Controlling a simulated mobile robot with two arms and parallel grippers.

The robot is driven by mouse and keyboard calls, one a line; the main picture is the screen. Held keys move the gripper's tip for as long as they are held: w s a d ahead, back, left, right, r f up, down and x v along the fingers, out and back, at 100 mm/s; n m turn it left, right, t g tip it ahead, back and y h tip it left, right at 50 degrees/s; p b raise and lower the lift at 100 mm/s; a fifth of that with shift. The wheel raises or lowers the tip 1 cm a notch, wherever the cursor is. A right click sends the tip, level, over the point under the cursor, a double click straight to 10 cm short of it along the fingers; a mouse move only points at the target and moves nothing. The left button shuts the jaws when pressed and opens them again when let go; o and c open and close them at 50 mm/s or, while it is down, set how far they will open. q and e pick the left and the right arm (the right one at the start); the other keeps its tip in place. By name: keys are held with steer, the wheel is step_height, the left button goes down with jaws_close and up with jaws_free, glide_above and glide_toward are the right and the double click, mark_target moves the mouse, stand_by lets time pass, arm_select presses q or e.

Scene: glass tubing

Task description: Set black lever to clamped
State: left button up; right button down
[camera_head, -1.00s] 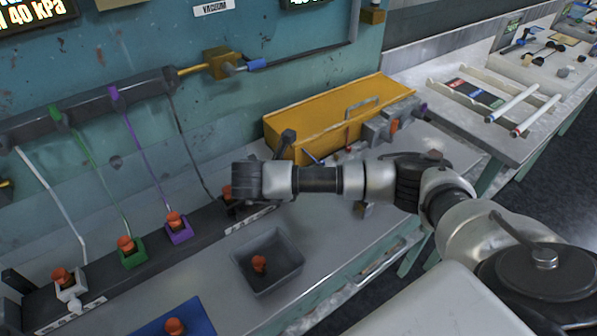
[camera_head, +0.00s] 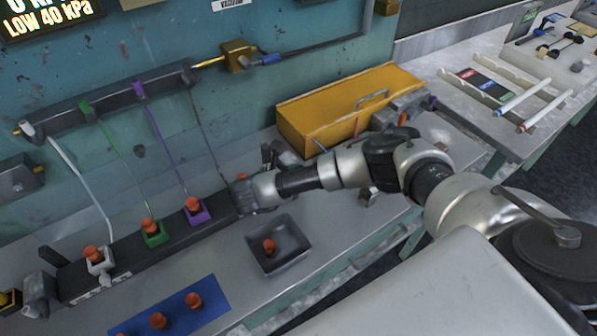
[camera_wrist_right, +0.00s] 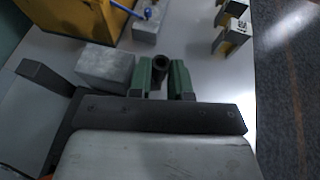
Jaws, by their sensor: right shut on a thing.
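My right gripper (camera_head: 243,194) is at the right end of the dark lower rail (camera_head: 128,246), over the black position, and covers most of it in the head view. In the right wrist view its two green fingertips (camera_wrist_right: 160,75) are close together on either side of a dark, round-ended piece, which appears to be the black lever (camera_wrist_right: 160,62). The lever's angle cannot be told. A thin black line (camera_head: 205,130) runs from the upper rail (camera_head: 110,105) down toward this spot. My left gripper is not in view.
White, green and purple holders (camera_head: 193,213) with orange stoppers sit along the lower rail. A grey tray (camera_head: 279,260) holding an orange piece and a blue mat (camera_head: 180,310) are in front. A yellow box (camera_head: 345,100) stands behind my arm. A grey block (camera_wrist_right: 105,67) is beside my fingers.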

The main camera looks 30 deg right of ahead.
steer(key=c, duration=1.1)
jaws_free()
steer(key=shift+o, duration=0.2)
steer(key=shift+a, duration=0.1)
steer(key=p+v, duration=0.6)
steer(key=v, duration=0.4)
steer(key=shift+a, duration=0.3)
steer(key=shift+s, duration=0.1)
